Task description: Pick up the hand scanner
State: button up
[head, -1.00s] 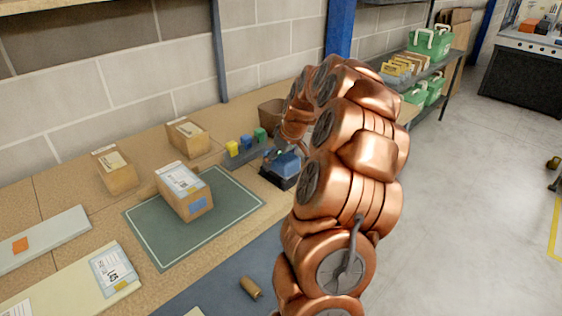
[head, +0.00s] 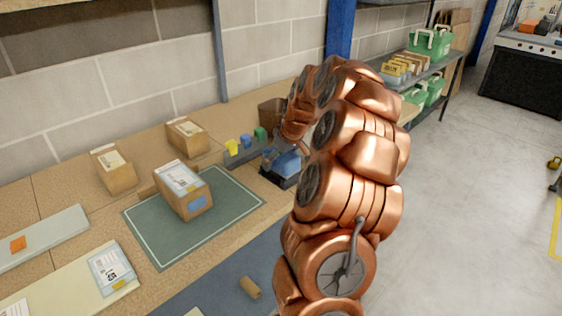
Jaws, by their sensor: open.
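My copper arm reaches over the bench, and my gripper (head: 274,151) shows small and grey at its far end, partly hidden by the arm. It looks open, with nothing seen between its fingers. Just beside it, at lower right, is a blue object on a black base (head: 284,165), partly behind my arm. I cannot tell for certain whether this is the hand scanner. No other thing in view is clearly a hand scanner. Whether the gripper touches the blue object cannot be told.
A labelled carton (head: 184,190) stands on the green mat (head: 232,202). A grey rack with yellow, blue and green pieces (head: 233,147) is left of the gripper. A brown bin (head: 270,112) stands behind. Two smaller cartons sit near the wall. A cardboard roll (head: 250,287) lies in front.

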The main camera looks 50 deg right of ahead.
jog(key=c, duration=1.5)
jog(key=shift+o, duration=0.2)
jog(key=shift+r, duration=0.1)
